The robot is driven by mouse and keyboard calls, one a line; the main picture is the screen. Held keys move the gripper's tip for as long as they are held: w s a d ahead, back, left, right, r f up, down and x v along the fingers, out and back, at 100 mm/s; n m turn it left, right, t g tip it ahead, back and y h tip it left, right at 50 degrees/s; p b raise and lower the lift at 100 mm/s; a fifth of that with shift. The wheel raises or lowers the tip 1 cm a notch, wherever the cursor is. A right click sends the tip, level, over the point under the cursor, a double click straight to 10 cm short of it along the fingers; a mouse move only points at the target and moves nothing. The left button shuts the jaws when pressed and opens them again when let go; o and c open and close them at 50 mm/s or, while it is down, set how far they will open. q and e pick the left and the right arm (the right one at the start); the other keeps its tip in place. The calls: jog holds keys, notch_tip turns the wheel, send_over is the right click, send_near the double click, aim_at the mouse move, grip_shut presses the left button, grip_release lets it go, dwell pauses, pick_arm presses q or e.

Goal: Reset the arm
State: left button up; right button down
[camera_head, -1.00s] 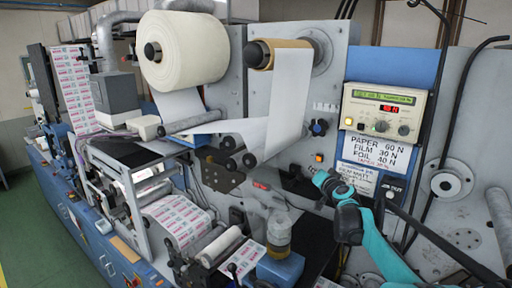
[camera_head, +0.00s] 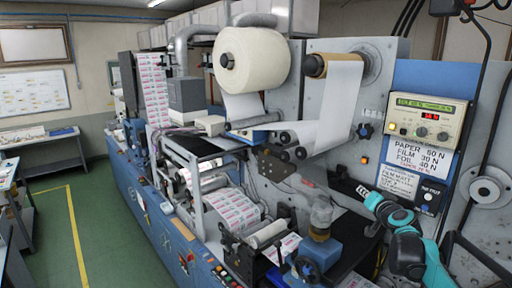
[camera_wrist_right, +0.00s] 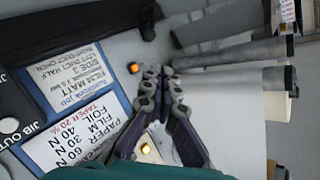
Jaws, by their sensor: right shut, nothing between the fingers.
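My right arm (camera_head: 408,250), teal and black, comes in from the lower right in the head view. Its gripper (camera_head: 364,193) is in front of the machine's grey face, left of the label cards and below the control box. In the right wrist view the two dark fingers (camera_wrist_right: 159,74) are closed together with nothing between them. They are apart from the rollers. My left gripper is not in view.
The tension control box (camera_head: 426,120) and the PAPER/FILM/FOIL card (camera_head: 406,153) are right of the gripper. A large white roll (camera_head: 250,61) and a paper web (camera_head: 338,100) hang left. A blue block (camera_head: 322,254) stands below. Green floor (camera_head: 95,225) is clear at left.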

jog(key=s+a+f+n+g+y, duration=0.1)
jog(key=s+a+f+n+g, duration=0.15)
jog(key=s+a, duration=0.6)
jog(key=s+a+f+n+g+y, duration=0.15)
jog(key=s+a+f, duration=0.25)
jog(key=s+a, duration=0.45)
jog(key=s+a+f+n+g+h, duration=0.1)
jog(key=s+f+n+g, duration=0.1)
jog(key=s+f, duration=0.7)
jog(key=s+f+n+g+h, duration=0.1)
jog(key=s+f+g, duration=0.3)
jog(key=s, duration=0.9)
pick_arm(q)
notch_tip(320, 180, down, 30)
jog(key=b, duration=3)
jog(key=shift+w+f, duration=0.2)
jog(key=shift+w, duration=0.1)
pick_arm(e)
notch_tip(320, 180, down, 32)
jog(key=t, duration=0.1)
jog(key=shift+r, duration=0.15)
